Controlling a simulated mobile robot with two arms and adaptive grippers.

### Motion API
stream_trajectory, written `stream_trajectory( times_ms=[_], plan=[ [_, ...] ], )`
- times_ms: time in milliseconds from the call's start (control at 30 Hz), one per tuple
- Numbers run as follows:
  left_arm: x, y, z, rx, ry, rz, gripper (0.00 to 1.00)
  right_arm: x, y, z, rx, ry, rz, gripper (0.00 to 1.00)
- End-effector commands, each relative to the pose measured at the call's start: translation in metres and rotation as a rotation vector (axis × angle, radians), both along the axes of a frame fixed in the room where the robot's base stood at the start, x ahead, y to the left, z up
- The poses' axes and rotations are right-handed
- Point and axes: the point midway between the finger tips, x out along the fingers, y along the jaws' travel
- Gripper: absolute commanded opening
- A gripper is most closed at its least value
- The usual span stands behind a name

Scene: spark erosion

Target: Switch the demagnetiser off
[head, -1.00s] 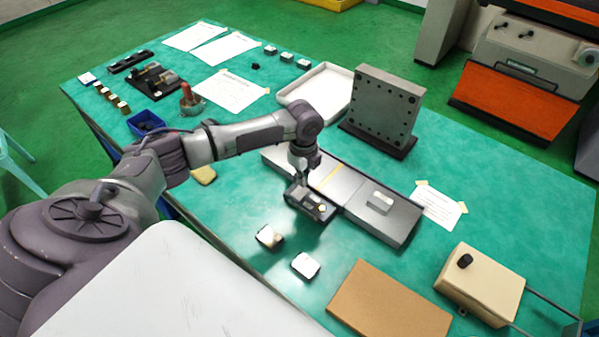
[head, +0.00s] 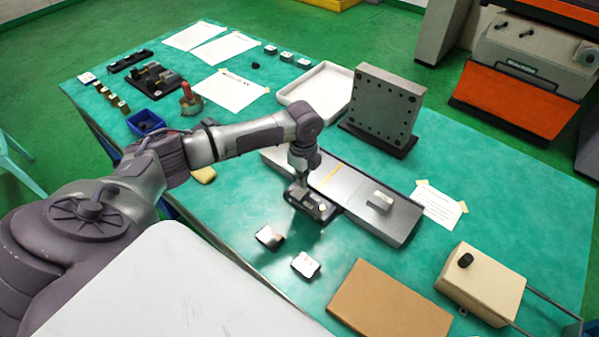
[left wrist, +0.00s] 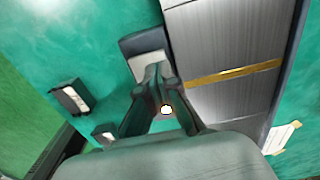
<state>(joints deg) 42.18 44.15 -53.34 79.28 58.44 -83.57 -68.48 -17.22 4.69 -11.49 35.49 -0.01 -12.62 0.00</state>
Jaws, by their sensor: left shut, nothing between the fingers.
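A long grey metal unit with a yellow stripe across it, which looks like the demagnetiser (head: 345,189), lies on the green table. It also shows in the left wrist view (left wrist: 235,100). A small dark control box (head: 327,214) sits against its near side. In the left wrist view the box (left wrist: 139,44) has a light panel and a bright round spot (left wrist: 166,109), perhaps a lamp. My left gripper (head: 301,190) points down over the box, fingers shut and empty. The fingertips (left wrist: 159,68) hide part of the panel, so the switch position and any contact are unclear. My right gripper is out of view.
A small metal block (head: 380,201) rests on the unit's right part. Two small blocks (head: 270,237) (head: 305,265) lie in front. A brown board (head: 390,305) and a beige box with a black knob (head: 480,285) are at right. An upright drilled plate (head: 383,105) stands behind.

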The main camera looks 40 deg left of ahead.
Motion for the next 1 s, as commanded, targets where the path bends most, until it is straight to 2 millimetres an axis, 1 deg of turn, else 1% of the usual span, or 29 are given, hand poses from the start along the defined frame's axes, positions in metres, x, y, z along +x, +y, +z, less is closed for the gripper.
stream_trajectory(
  times_ms=[1000],
  plan=[
    [0.0, 0.0, -0.016, 0.0, 0.001, 0.0, 0.0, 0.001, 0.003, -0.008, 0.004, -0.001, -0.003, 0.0]
  ],
)
